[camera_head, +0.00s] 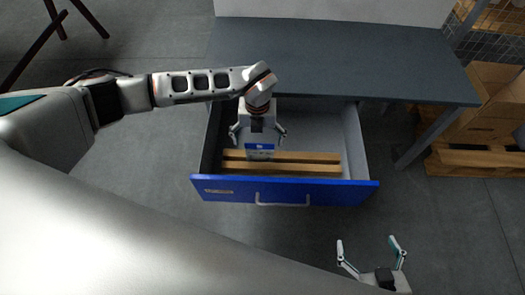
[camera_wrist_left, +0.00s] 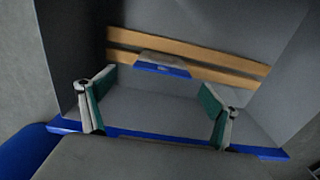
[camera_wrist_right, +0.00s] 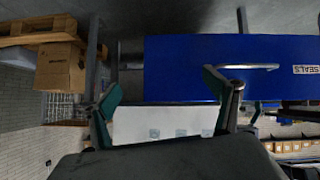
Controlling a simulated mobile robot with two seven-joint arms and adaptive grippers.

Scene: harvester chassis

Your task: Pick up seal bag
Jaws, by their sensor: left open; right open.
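The seal bag (camera_head: 260,151), a small blue and white packet, stands at the wooden slats in the open drawer. It also shows beyond my fingertips in the left wrist view (camera_wrist_left: 162,70). My left gripper (camera_head: 257,138) is open over the drawer, its fingers spread to either side of the bag in the picture. Nothing is between its fingers in the left wrist view, and the bag looks apart from them. My right gripper (camera_head: 366,242) is open and empty, outside the drawer to its front right. The bag's lower part is hard to make out.
The open drawer has a blue front (camera_head: 330,193) with a handle and grey side walls. Two wooden slats (camera_head: 315,157) cross it. A dark workbench top (camera_head: 340,55) overhangs its back. Cardboard boxes (camera_head: 480,105) on a pallet stand at right. The floor before the drawer is clear.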

